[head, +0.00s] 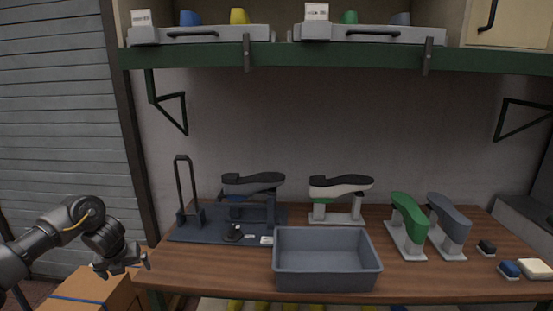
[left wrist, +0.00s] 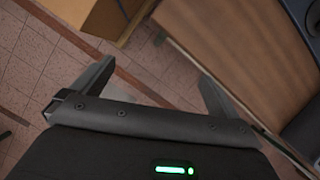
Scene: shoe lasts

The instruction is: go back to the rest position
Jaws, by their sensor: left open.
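My left gripper (head: 124,264) is at the left of the head view, off the left end of the wooden workbench (head: 420,275). It is open and empty, with its fingers towards the bench edge. In the left wrist view the two fingers of my left gripper (left wrist: 155,82) stand wide apart, with tiled floor and the bench edge beyond them. My right gripper is not in either view.
A cardboard box (head: 105,292) stands below my left gripper. On the bench are a grey bin (head: 327,284), a dark mat (head: 190,236) with a stand, and several shoe lasts, including a green one (head: 408,217). A green shelf (head: 340,60) hangs above.

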